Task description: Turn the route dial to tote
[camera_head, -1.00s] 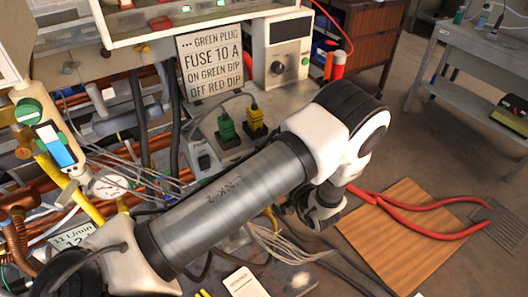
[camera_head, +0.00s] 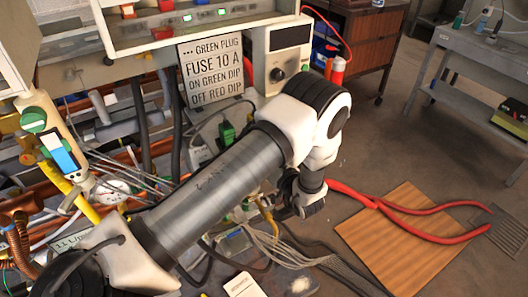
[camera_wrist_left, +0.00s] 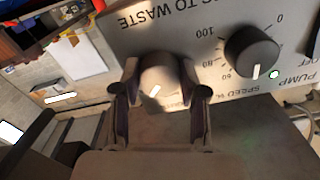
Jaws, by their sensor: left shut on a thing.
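The route dial (camera_wrist_left: 160,78) is a pale round knob with a white pointer mark. It sits on a grey panel (camera_wrist_left: 198,18) whose upside-down lettering reads "TO WASTE" in part. My left gripper (camera_wrist_left: 160,92) is shut on the dial, one finger on each side. The pointer slants in the left wrist view; which label it points at I cannot tell. In the head view, my left arm crosses the middle and its wrist hangs near the red-handled tool; the fingertips and dial cannot be made out there. My right gripper is in neither current view.
A black speed knob (camera_wrist_left: 252,52) with a scale sits beside the dial. In the head view, red long-handled pliers (camera_head: 415,222) lie partly on a wooden board (camera_head: 400,255). A printed sign (camera_head: 212,72), a green plug (camera_head: 227,132) and many cables lie close to my arm.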

